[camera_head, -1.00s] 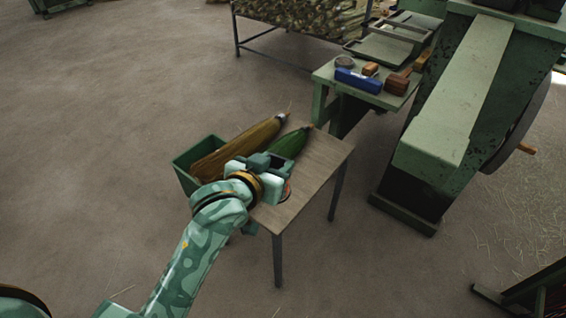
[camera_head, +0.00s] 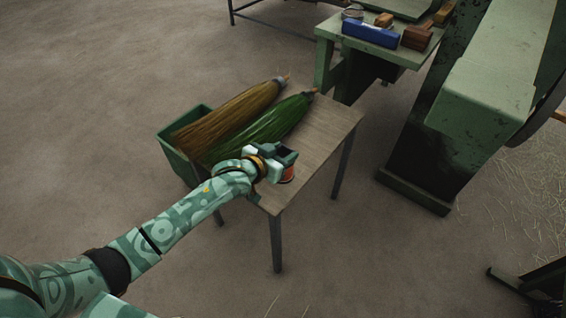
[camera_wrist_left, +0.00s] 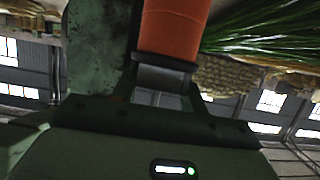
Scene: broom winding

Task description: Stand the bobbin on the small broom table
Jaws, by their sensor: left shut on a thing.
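The bobbin, an orange-red cylinder (camera_head: 288,174), is in my left gripper (camera_head: 281,160), which is shut on it. In the left wrist view the bobbin (camera_wrist_left: 170,32) shows large, with a dark band at its end by the jaws. The small broom table (camera_head: 324,132) has a wooden top and dark legs. My left gripper is over its near part; I cannot tell whether the bobbin touches the top. A brown broom (camera_head: 230,112) and a green broom (camera_head: 262,130) lie slantwise across its left side. My right gripper is not in view.
A green bin (camera_head: 180,163) stands at the table's left, under the broom ends. A green bench (camera_head: 348,53) with a blue box (camera_head: 370,34) is at the back, and a large green machine (camera_head: 485,95) at the right. The table's right part is bare.

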